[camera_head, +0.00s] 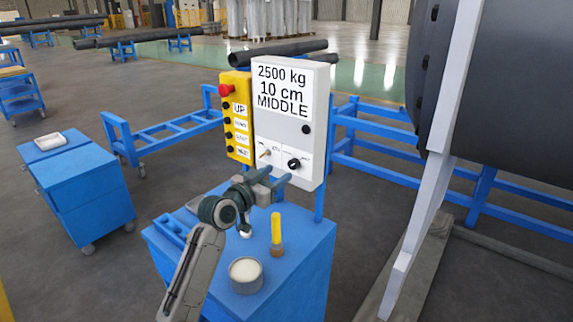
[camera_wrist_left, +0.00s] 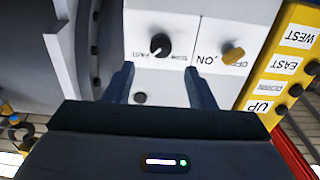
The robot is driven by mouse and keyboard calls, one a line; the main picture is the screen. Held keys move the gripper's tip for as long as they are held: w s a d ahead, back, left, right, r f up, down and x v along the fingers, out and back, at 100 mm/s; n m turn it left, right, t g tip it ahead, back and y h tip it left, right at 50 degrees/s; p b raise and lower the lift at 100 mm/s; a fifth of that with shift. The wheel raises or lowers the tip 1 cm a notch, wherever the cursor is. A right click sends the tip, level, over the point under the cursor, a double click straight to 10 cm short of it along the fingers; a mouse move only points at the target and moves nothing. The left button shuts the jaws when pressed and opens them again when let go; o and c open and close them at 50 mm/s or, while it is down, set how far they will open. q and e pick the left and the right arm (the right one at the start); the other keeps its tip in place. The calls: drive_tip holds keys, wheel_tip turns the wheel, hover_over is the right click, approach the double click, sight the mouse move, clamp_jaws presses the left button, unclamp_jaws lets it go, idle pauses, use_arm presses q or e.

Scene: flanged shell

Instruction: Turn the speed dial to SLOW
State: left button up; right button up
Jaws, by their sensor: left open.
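The white control box (camera_head: 306,105) stands upright behind the blue cart, with a display reading 2500 kg, 10 cm, MIDDLE. The black speed dial (camera_head: 294,164) is low on its front; it also shows in the left wrist view (camera_wrist_left: 160,45), between small labels. A pale mark on the dial seems to point toward the FAST label. A brass-coloured switch (camera_wrist_left: 232,54) with ON/OFF labels sits beside it. My left gripper (camera_head: 276,178) is open and empty, facing the panel; in the wrist view its fingers (camera_wrist_left: 160,82) lie either side of the dial's line, apart from it. My right gripper is out of view.
The yellow button box (camera_head: 237,115) with a red stop button adjoins the control box's left. A blue cart (camera_head: 310,250) below holds a white-filled cup (camera_head: 245,274) and a yellow-handled tool (camera_head: 276,232). A large dark shell (camera_head: 510,90) stands at the right.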

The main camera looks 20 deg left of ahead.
sight(291, 165)
use_arm(q)
drive_tip(key=p+x, duration=0.1)
drive_tip(key=x, duration=0.3)
drive_tip(key=shift+w+f, duration=0.1)
drive_tip(key=shift+w, duration=0.2)
drive_tip(key=shift+w+d, duration=0.15)
drive_tip(key=shift+w, duration=0.2)
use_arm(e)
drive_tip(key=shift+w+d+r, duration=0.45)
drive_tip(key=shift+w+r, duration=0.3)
use_arm(q)
drive_tip(key=c, duration=1)
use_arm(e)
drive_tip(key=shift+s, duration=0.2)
